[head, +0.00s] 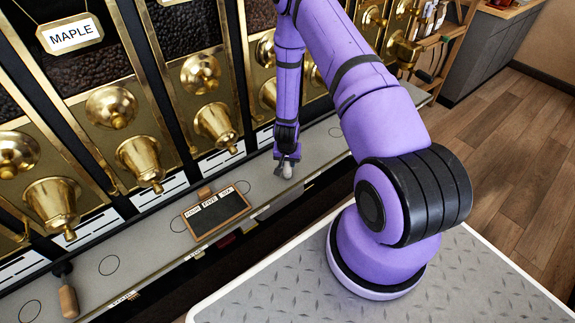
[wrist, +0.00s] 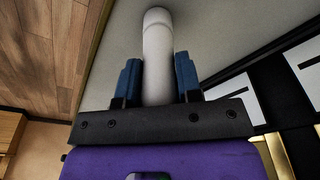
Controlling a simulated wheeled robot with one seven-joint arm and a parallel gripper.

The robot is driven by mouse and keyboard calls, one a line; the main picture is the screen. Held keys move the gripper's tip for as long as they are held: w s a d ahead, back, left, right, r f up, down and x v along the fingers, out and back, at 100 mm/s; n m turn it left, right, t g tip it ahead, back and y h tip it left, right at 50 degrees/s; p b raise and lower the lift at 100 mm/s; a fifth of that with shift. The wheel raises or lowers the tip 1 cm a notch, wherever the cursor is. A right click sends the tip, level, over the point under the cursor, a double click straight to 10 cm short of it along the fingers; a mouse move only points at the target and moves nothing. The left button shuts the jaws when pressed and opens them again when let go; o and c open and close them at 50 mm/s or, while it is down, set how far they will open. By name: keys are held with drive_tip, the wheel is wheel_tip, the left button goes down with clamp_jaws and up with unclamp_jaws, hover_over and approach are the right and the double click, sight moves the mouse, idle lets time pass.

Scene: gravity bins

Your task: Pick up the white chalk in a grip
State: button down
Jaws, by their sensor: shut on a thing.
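The white chalk (wrist: 158,50) is a pale, round-ended stick between the two blue finger pads of my gripper (wrist: 157,78) in the wrist view. The pads are shut on it, and its rounded end sticks out past them. In the head view my gripper (head: 286,165) points down close over the grey counter ledge, and the chalk (head: 287,172) shows as a small pale shape at its fingertips. I cannot tell whether the chalk touches the ledge.
The grey ledge (head: 322,145) runs below brass bin spouts (head: 215,122). A small framed chalkboard (head: 216,213) lies to the left of my gripper. A wooden-handled tool (head: 68,298) is at the far left. The ledge right of my gripper is mostly clear.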

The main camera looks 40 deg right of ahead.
drive_tip(key=shift+r, duration=0.85)
wheel_tip(320, 180, up, 2)
drive_tip(key=s+a, duration=0.3)
drive_tip(key=s, duration=0.4)
drive_tip(key=s+a+r, duration=0.1)
drive_tip(key=s+a, duration=0.3)
drive_tip(key=s, duration=0.3)
drive_tip(key=shift+a+r, duration=0.15)
drive_tip(key=shift+a, duration=0.1)
drive_tip(key=c, duration=1.6)
unclamp_jaws()
clamp_jaws()
